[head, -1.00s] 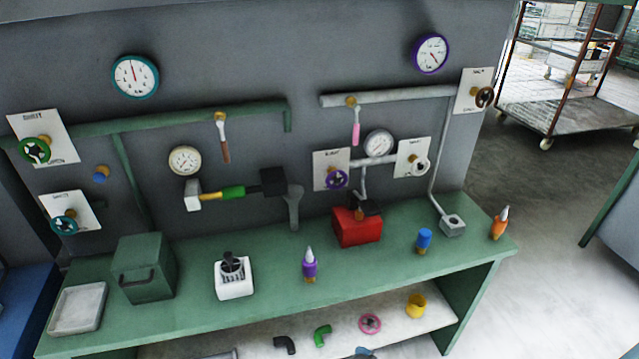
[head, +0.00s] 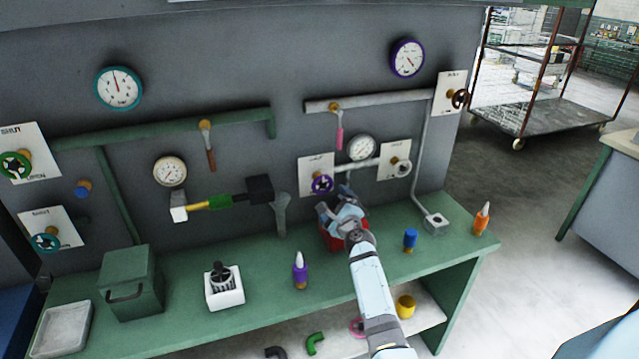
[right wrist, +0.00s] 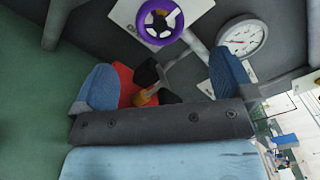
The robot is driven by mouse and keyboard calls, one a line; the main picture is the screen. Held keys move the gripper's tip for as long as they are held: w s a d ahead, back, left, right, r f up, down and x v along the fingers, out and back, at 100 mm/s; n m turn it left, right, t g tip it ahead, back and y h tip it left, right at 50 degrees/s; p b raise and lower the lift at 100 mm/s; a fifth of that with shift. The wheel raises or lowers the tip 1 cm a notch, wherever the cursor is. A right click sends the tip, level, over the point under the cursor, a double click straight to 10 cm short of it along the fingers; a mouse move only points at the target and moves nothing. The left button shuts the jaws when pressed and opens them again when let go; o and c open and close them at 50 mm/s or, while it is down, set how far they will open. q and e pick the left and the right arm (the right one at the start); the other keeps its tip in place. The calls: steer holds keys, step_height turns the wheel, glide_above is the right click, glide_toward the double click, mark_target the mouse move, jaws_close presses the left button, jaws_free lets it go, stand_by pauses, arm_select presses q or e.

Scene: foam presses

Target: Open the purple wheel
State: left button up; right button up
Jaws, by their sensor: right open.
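The purple wheel (head: 322,184) is a small spoked handwheel on a white plate on the grey wall, above the bench. It also shows at the top of the right wrist view (right wrist: 159,21), with its spokes and hub clear. My right gripper (head: 334,200) is just below and slightly right of the wheel in the head view, apart from it as far as I can tell. Its blue-tipped fingers (right wrist: 160,88) are spread wide in the wrist view, with nothing held between them. The wheel lies beyond the fingertips there. My left gripper is not in view.
A red box (head: 330,238) stands on the green bench (head: 400,268) behind my right gripper, partly hidden. A white gauge (head: 362,147) and pipe are right of the wheel. A purple bottle (head: 300,270) and blue-capped item (head: 410,240) stand on the bench.

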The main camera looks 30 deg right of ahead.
mark_target(323, 187)
steer(key=b+x, duration=0.2)
steer(key=x, duration=0.3)
steer(key=b+x, duration=0.3)
steer(key=x, duration=0.3)
steer(key=shift+w+f, duration=0.15)
steer(key=shift+f, duration=0.05)
steer(key=shift+w+d+r+b, duration=0.1)
steer(key=shift+w+d+b, duration=0.05)
steer(key=shift+w+b, duration=0.4)
steer(key=shift+w+r, duration=0.1)
steer(key=shift+w, duration=0.15)
steer(key=c, duration=0.7)
steer(key=shift+c, duration=1.1)
